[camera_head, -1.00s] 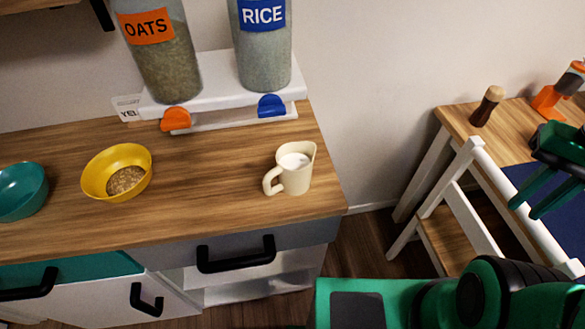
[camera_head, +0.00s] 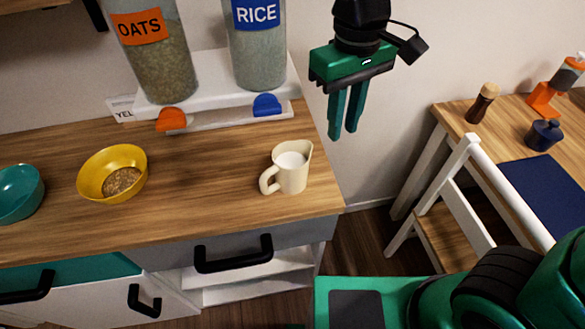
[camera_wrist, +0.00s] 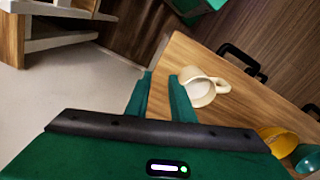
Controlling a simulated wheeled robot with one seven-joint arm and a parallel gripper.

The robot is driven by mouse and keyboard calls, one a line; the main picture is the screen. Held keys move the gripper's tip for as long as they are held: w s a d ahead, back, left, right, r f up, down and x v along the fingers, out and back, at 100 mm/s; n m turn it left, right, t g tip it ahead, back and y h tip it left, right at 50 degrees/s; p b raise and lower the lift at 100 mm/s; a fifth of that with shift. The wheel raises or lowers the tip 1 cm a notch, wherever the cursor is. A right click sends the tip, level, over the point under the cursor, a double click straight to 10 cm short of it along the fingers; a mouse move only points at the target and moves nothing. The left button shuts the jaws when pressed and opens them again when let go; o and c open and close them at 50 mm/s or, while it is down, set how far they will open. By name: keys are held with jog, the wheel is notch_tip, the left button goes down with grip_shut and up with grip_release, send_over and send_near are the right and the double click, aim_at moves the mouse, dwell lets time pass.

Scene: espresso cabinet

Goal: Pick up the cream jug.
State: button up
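The cream jug (camera_head: 293,176) stands upright near the right end of the wooden counter, its handle to the left and something white inside. My gripper (camera_head: 344,134) hangs fingers-down beyond the counter's right edge, above and to the right of the jug, and apart from it. Its two green fingers stand parallel with a gap between them and nothing in it.
A yellow bowl (camera_head: 84,181) with brown flakes and a teal bowl (camera_head: 38,190) stand left on the counter (camera_head: 205,185). The OATS (camera_head: 160,70) and RICE (camera_head: 258,60) dispensers stand behind the jug. A white chair (camera_head: 450,180) and a table with a shaker (camera_head: 482,104) are at right.

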aim_at(264, 182)
jog(key=s+a+n, duration=0.1)
jog(key=s+a, duration=0.1)
jog(key=a, duration=0.2)
jog(key=s+a+n, duration=0.1)
jog(key=s+a, duration=0.1)
jog(key=a, duration=0.3)
jog(key=s+a+n, duration=0.2)
jog(key=a, duration=0.3)
jog(key=shift+s+r, duration=0.1)
jog(key=shift+s, duration=0.2)
jog(key=shift+s+a+f, duration=0.15)
jog(key=shift+a+f, duration=0.1)
jog(key=f, duration=1)
jog(key=shift+w+f, duration=0.1)
jog(key=shift+w, duration=0.15)
grip_shut()
